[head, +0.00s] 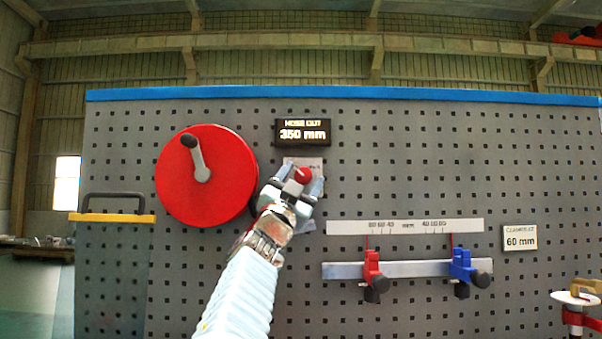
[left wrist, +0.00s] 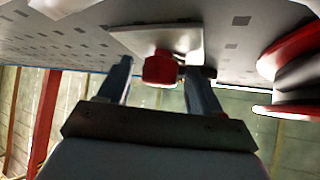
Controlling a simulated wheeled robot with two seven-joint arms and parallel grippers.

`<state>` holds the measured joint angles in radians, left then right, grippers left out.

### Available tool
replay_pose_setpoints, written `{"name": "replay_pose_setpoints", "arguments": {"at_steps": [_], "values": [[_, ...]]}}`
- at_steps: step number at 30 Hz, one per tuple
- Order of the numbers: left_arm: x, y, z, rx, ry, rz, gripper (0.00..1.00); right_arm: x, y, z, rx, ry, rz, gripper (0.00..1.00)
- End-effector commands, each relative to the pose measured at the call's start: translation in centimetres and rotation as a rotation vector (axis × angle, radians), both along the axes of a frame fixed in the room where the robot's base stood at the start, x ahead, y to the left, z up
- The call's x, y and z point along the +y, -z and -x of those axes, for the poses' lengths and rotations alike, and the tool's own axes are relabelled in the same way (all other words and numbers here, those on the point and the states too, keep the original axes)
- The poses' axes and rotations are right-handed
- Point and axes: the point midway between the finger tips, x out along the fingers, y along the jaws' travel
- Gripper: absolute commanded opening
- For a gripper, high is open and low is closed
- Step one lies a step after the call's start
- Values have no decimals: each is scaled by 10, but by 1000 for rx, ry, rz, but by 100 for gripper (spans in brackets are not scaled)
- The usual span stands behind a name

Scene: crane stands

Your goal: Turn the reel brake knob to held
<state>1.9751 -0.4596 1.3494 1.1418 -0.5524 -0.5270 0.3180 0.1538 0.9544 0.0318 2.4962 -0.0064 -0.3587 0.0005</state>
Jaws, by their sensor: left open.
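The red brake knob (head: 303,175) sits on a pale plate (head: 317,163) on the pegboard, just right of the red reel (head: 225,185). My left gripper (head: 296,184) is in front of the knob, its open fingers on either side of it. In the left wrist view the knob (left wrist: 159,70) shows between the two fingertips, with its plate (left wrist: 175,42) behind it; whether the fingers touch it I cannot tell. The reel has a crank with a dark handle (head: 189,141). A display (head: 303,132) above the knob reads "HOSE OUT 350 mm". My right gripper is not in view.
Right of the knob, a scale strip (head: 350,227) hangs above a rail (head: 415,268) with a red clamp (head: 372,270) and a blue clamp (head: 462,266). A "60 mm" card (head: 520,238) is farther right. The reel's rim (left wrist: 285,50) is close beside my left gripper.

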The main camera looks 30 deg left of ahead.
Motion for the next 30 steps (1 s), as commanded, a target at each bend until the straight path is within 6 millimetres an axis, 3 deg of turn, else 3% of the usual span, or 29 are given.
{"name": "replay_pose_setpoints", "arguments": {"at_steps": [8,19,30], "values": [[0,0,-1,0,0,0,65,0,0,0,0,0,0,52],[0,0,-1,0,0,0,10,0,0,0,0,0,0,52],[2,-1,0,73,3,-121,9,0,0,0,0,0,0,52]]}}
